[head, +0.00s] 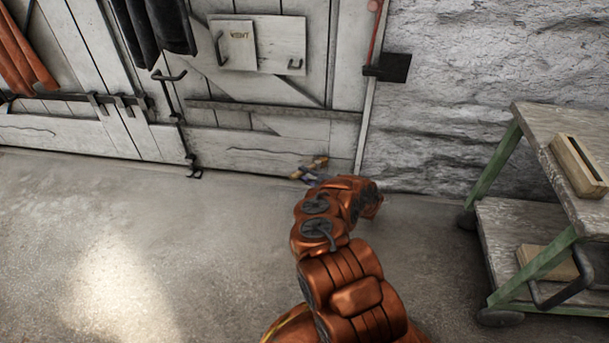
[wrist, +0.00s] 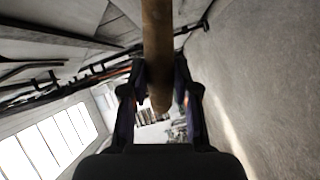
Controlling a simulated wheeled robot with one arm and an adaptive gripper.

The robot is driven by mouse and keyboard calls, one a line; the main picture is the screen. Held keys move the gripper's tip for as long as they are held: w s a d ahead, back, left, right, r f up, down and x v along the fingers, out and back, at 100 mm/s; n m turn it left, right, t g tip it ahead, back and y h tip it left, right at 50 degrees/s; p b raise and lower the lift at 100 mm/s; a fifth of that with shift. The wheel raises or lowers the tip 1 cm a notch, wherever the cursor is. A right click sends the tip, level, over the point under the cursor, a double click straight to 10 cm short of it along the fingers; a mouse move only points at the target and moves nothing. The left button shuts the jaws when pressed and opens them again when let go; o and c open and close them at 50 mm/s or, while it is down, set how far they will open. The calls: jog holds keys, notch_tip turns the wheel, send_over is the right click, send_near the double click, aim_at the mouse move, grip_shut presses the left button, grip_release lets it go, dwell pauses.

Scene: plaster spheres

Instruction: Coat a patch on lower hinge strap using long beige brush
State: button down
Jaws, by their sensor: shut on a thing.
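My gripper (head: 309,177) is low in front of the pale plank door (head: 215,135), partly hidden by my arm in the head view. In the wrist view my gripper (wrist: 160,92) is shut on a long beige-brown handle (wrist: 157,45), which I take as the long beige brush. A small beige piece of it (head: 320,162) shows beside the gripper in the head view. The bristles cannot be made out. Dark metal straps cross the doors, including a long horizontal one (head: 262,110); I cannot tell for sure which is the lower hinge strap. No coated patch can be made out.
A green-framed trolley (head: 500,165) stands at the right with a beige block (head: 580,165) on top. A small board marked VENT (head: 237,45) is on the door. Dark and orange cloths hang at upper left. The concrete floor (head: 80,230) at left is clear.

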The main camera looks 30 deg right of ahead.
jog(key=shift+w+a, duration=0.95)
jog(key=shift+a, duration=0.2)
jog(key=shift+s+d, duration=0.1)
jog(key=shift+d, duration=0.05)
jog(key=shift+s+d, duration=0.9)
jog(key=shift+d, duration=0.15)
jog(key=shift+w+a, duration=0.95)
jog(key=shift+a, duration=0.25)
jog(key=shift+s, duration=0.1)
